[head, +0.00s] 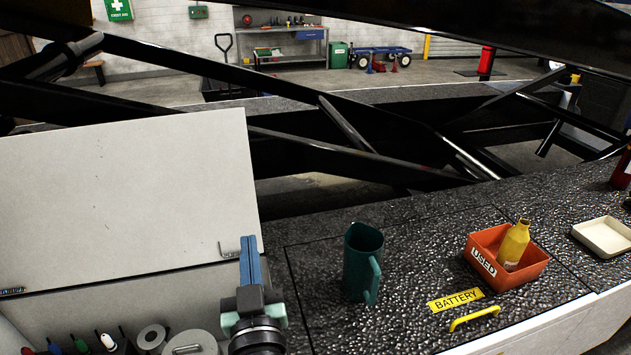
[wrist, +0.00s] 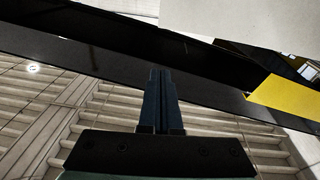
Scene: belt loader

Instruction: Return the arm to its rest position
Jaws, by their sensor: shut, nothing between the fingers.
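My gripper (head: 250,262) stands in the lower middle of the head view, with its blue fingers pointing up. It is shut and holds nothing. It is in front of the lower right corner of a raised pale lid (head: 130,200) and left of a dark green mug (head: 361,262). In the wrist view my gripper (wrist: 160,75) also shows, its two fingers together. Behind the fingers there is a dark beam (wrist: 80,50) with a yellow patch (wrist: 285,97). Most of my arm is out of view.
An orange bin (head: 535,268) marked USED holds a yellow bottle (head: 513,243) on the black textured deck (head: 420,235). A yellow handle (head: 475,318) and a cream tray (head: 603,236) are at the right. Black diagonal beams (head: 290,95) cross behind. Tools and rolls (head: 151,337) sit at the lower left.

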